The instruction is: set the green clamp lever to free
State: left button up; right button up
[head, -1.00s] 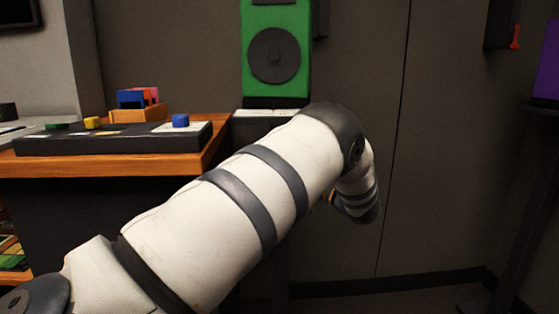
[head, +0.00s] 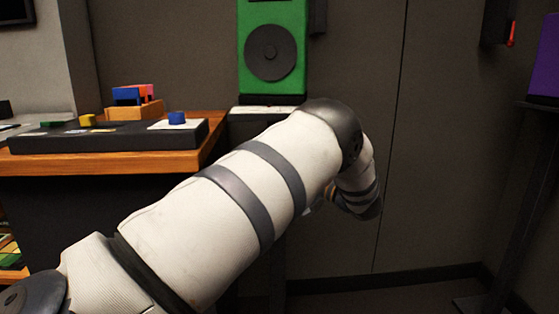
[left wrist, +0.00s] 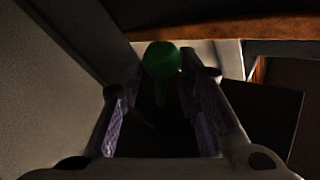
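A round green knob on a short green stem (left wrist: 162,60), seemingly the clamp lever, shows in the left wrist view. It lies in line with the gap between the fingertips of my left gripper (left wrist: 170,76). The fingers, with purple inner pads, stand apart on either side of it. I cannot tell whether either finger touches the knob. In the head view the lever does not show, and my left arm hides the area behind it. The left gripper is hidden there too, beyond the bent wrist. My right gripper is in neither view.
A green box with a dark round disc (head: 272,52) stands behind my arm. At the left, a wooden table (head: 100,163) carries a dark panel (head: 95,140) with coloured knobs. A purple box (head: 547,60) is at the right edge.

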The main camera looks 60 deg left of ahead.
pick_arm(q)
jog(key=v, duration=1.1)
jog(key=shift+w+d, duration=0.15)
jog(key=shift+d, duration=0.1)
jog(key=shift+f, duration=0.1)
